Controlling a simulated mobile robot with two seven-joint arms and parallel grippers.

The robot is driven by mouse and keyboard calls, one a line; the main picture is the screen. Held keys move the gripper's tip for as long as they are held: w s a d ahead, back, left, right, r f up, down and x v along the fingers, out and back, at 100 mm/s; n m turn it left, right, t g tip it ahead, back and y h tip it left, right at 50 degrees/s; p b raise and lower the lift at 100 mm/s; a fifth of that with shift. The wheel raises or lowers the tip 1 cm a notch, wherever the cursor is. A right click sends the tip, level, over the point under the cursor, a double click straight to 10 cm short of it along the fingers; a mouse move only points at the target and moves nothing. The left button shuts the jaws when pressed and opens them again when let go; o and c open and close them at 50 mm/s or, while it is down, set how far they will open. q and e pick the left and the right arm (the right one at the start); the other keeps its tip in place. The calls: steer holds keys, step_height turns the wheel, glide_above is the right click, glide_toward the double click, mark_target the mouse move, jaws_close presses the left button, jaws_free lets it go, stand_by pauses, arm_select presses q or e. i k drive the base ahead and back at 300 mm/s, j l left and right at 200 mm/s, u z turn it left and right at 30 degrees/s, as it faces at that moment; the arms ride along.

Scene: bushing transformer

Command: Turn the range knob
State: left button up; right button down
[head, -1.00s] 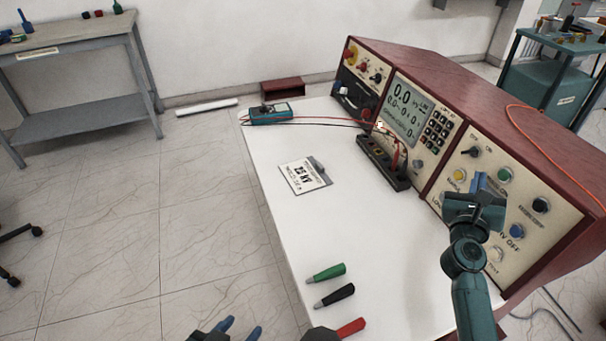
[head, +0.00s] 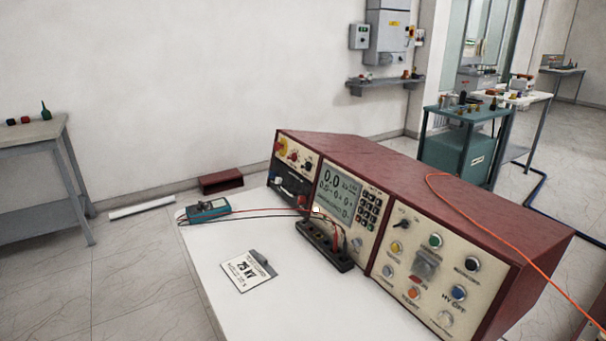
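The red test set (head: 440,185) stands at the right of the white table (head: 215,300). Its front has knobs, buttons and a display (head: 338,192) showing 0.0. A black pointer knob (head: 402,222) is at the upper left of the right panel. A pale round knob (head: 444,319) is at that panel's lower edge. Small red knobs (head: 293,157) are on the far-left panel. The labels are too small to tell which is the range knob.
A black terminal block (head: 325,245) with leads sits before the test set. A teal multimeter (head: 207,210) lies at the table's far left corner, and a card reading 25 kV (head: 248,271) lies mid-table. An orange cable (head: 500,235) runs over the test set's top.

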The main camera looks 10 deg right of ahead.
mark_target(307, 165)
steer(key=k+j+u, duration=0.1)
steer(key=k+u, duration=0.25)
steer(key=k, duration=0.25)
steer(key=i+j+u, duration=0.2)
steer(key=i, duration=0.15)
steer(key=i+j+u, duration=0.25)
steer(key=i, duration=0.15)
steer(key=i+j+z, duration=0.1)
steer(key=i, duration=0.65)
steer(key=i+j, duration=0.15)
steer(key=i, duration=0.6)
steer(key=i+z, duration=0.2)
steer(key=z, duration=0.2)
steer(key=i+z, duration=0.2)
steer(key=z, duration=0.15)
steer(key=i+z, duration=0.15)
steer(key=z, duration=0.25)
steer(key=i+j+z, duration=0.15)
steer(key=z, duration=0.25)
